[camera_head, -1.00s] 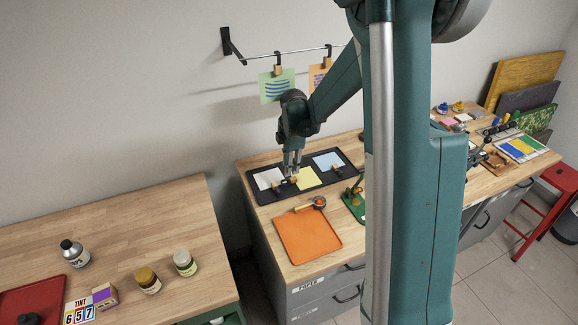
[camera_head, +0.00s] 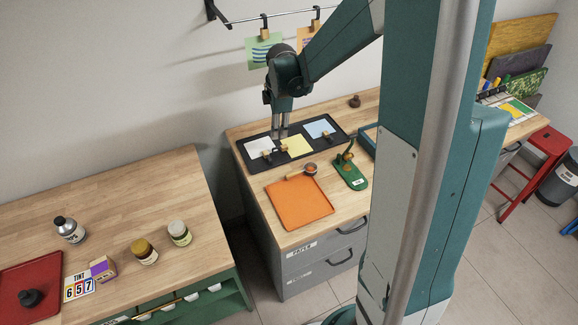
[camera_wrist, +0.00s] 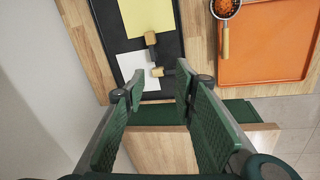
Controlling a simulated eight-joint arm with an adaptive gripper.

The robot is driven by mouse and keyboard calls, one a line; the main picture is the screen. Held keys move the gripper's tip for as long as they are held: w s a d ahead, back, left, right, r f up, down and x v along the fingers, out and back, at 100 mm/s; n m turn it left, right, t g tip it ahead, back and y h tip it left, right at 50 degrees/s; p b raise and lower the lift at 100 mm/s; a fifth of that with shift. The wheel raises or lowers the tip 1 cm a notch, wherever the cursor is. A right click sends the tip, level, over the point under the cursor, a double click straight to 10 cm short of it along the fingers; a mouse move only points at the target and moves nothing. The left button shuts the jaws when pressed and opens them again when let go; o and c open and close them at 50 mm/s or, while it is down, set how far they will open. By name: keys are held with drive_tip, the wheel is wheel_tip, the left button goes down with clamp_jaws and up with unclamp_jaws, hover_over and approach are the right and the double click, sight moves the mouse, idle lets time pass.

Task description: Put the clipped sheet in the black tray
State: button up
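The black tray (camera_head: 246,157) lies on the middle workbench and holds a white sheet (camera_head: 256,146), a yellow sheet (camera_head: 299,145) and a blue sheet (camera_head: 318,128). A small wooden clip sits at each sheet's edge. A green sheet with blue waves (camera_head: 262,52) and an orange sheet (camera_head: 305,38) hang by clips from the wall rail. My gripper (camera_head: 280,135) points down over the tray, near the white and yellow sheets. In the wrist view my gripper (camera_wrist: 160,75) is open, with no sheet held.
An orange board (camera_head: 298,204) lies in front of the tray, with a small handled strainer (camera_head: 310,169) at its edge. A green stand (camera_head: 352,175) is to the right. The left bench holds several bottles and a red tray (camera_head: 48,275). The rail (camera_head: 290,14) is above.

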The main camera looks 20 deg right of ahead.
drive_tip(key=s+a+r+m+t, duration=0.1)
drive_tip(key=s+a+r+m, duration=0.3)
drive_tip(key=s+r, duration=0.45)
drive_tip(key=s+a+r+m+t, duration=0.2)
drive_tip(key=s+m, duration=0.3)
drive_tip(key=s, duration=0.6)
drive_tip(key=s+a+r+m+t, duration=0.2)
drive_tip(key=s+a+r+m, duration=0.2)
drive_tip(key=s, duration=0.8)
drive_tip(key=shift+r+m, duration=0.35)
drive_tip(key=shift+m, duration=0.95)
drive_tip(key=shift+s+a, duration=0.1)
